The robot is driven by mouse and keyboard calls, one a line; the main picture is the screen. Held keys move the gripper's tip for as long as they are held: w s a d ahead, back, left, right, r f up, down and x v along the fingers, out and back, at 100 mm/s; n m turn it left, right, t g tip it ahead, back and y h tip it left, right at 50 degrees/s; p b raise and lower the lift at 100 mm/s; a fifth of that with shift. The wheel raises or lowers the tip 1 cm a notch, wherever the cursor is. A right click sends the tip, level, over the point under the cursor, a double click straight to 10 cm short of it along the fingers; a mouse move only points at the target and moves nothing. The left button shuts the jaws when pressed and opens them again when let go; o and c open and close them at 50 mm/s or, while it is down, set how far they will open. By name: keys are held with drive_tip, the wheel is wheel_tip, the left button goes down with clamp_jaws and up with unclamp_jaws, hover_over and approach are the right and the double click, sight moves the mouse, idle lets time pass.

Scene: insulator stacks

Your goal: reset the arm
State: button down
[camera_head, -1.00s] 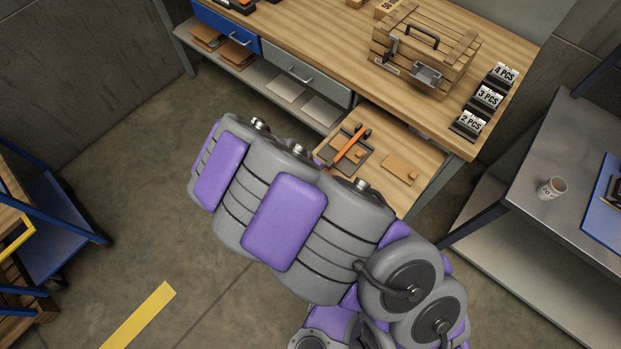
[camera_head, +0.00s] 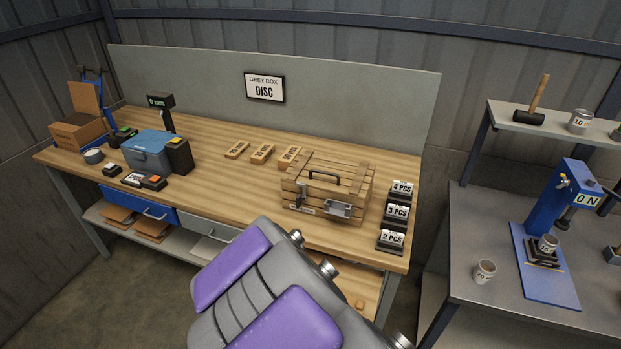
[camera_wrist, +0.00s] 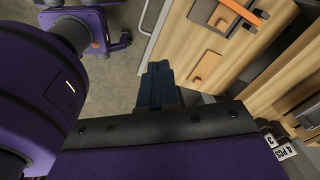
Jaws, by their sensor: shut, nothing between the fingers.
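My arm, grey with purple pads, shows at the bottom centre of the head view, in front of the workbench (camera_head: 385,256). My gripper (camera_wrist: 160,72) shows only in the wrist view, as dark blue fingers close together; it is shut and empty. The gripper is hidden in the head view.
A wooden crate (camera_head: 330,188) and number signs (camera_head: 396,213) stand on the bench. A blue-grey box (camera_head: 147,153) is at its left. A metal table (camera_head: 510,250) with a blue press (camera_head: 560,205) stands at the right. Floor (camera_head: 90,305) at lower left is clear.

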drive_tip(key=s+d+r+n+g, duration=0.3)
drive_tip(key=s+d+r+n, duration=1.2)
drive_tip(key=s, duration=0.5)
drive_tip(key=shift+s+d+r+y, duration=0.15)
drive_tip(key=shift+d+r+y, duration=0.25)
drive_tip(key=shift+d, duration=0.6)
drive_tip(key=shift+d, duration=0.2)
drive_tip(key=shift+a, duration=0.2)
